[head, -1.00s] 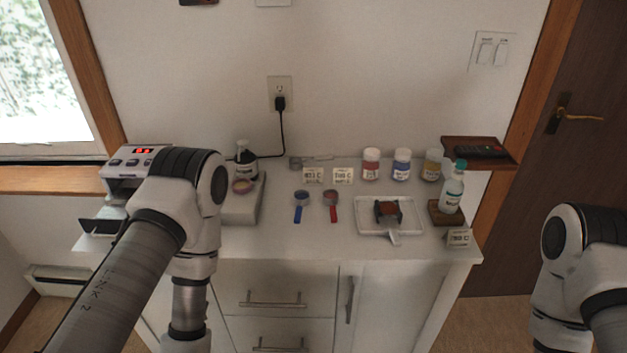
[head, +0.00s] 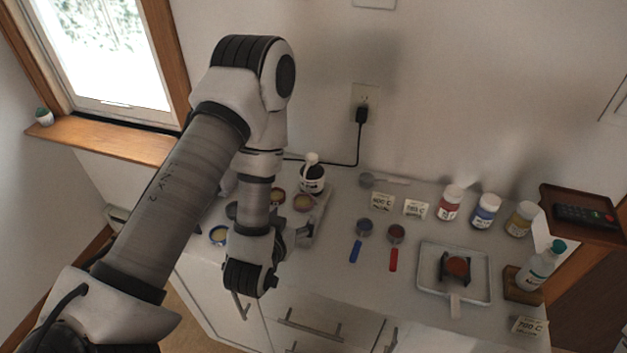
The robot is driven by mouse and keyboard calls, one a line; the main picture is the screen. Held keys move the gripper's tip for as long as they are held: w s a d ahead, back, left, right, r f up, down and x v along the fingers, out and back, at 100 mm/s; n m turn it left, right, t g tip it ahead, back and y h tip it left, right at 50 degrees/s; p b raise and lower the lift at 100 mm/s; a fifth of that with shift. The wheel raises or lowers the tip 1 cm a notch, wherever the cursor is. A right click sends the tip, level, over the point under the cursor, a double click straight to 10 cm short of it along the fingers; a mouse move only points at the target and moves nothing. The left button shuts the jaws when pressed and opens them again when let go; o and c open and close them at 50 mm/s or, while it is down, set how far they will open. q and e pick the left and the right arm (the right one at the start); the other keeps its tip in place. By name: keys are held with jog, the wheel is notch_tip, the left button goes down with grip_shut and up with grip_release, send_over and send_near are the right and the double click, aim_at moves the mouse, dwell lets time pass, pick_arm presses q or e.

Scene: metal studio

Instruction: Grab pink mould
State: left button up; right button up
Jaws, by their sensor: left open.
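My left arm hides part of the counter here. My right gripper is not in view.
To the right are blue-handled (head: 356,250) and red-handled (head: 393,258) scoops, label cards, several jars (head: 486,211), a white tray (head: 427,261) holding a dark holder, and a spray-type bottle (head: 539,266). Drawers lie below.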

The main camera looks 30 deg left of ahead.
aim_at(304, 199)
pick_arm(q)
jog(key=shift+w+f+b, duration=0.15)
jog(key=shift+w+b, duration=0.4)
jog(key=shift+b, duration=0.1)
jog(key=shift+w+a+r+p, duration=0.15)
jog(key=shift+w+r+p, duration=0.25)
jog(key=shift+p, duration=0.3)
jog(key=x, duration=0.5)
jog(key=shift+s+a+f+p, duration=0.1)
jog(key=shift+s+f+p, duration=0.05)
jog(key=shift+f+p, duration=0.2)
jog(key=shift+s+r, duration=0.2)
jog(key=shift+s, duration=0.1)
jog(key=c, duration=1.1)
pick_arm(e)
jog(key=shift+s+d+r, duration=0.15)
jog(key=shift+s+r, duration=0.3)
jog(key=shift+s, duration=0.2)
pick_arm(q)
jog(key=shift+r, duration=0.1)
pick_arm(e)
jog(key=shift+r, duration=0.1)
